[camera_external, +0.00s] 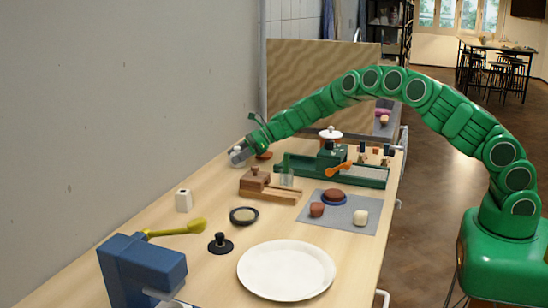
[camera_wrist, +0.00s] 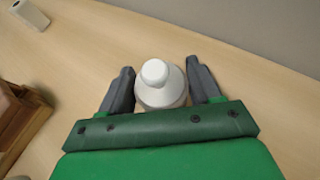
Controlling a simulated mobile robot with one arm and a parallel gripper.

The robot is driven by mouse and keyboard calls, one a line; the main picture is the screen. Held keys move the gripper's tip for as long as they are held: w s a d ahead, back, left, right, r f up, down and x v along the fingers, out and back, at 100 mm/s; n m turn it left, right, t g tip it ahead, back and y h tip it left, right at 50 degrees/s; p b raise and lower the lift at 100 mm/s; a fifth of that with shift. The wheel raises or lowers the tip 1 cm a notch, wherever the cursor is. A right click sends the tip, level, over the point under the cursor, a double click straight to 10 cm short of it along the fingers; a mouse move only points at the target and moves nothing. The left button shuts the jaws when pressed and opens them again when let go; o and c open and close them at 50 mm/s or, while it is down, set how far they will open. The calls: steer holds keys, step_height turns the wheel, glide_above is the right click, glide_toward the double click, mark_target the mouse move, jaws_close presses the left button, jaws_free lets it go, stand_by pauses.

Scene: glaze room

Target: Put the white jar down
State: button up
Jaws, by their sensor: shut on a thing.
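The white jar (camera_wrist: 162,84), with a round knob-like lid, is between the two dark fingers of my gripper (camera_wrist: 161,88) in the wrist view. My gripper is shut on it. In the outside view, my gripper (camera_external: 240,156) is low at the wall side of the wooden table, left of the green stand. Only a small white part of the jar (camera_external: 237,149) shows there. The jar's base is hidden, so I cannot tell whether it touches the table.
A wooden block tool (camera_external: 256,180) and a small white block (camera_external: 183,200) stand nearer the camera. The green stand (camera_external: 334,158) is to the right. A black dish (camera_external: 244,215), yellow scoop (camera_external: 180,230), white plate (camera_external: 286,271) and grey mat (camera_external: 340,221) lie nearer. Bare table (camera_wrist: 100,50) surrounds the jar.

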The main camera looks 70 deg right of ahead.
steer(key=shift+f, duration=0.15)
steer(key=o, duration=1.3)
steer(key=shift+c, duration=0.2)
steer(key=shift+r, duration=0.2)
steer(key=v, duration=0.9)
steer(key=shift+s+d+r, duration=0.2)
steer(key=shift+d, duration=0.05)
steer(key=shift+v, duration=1.1)
steer(key=shift+s+a, duration=0.1)
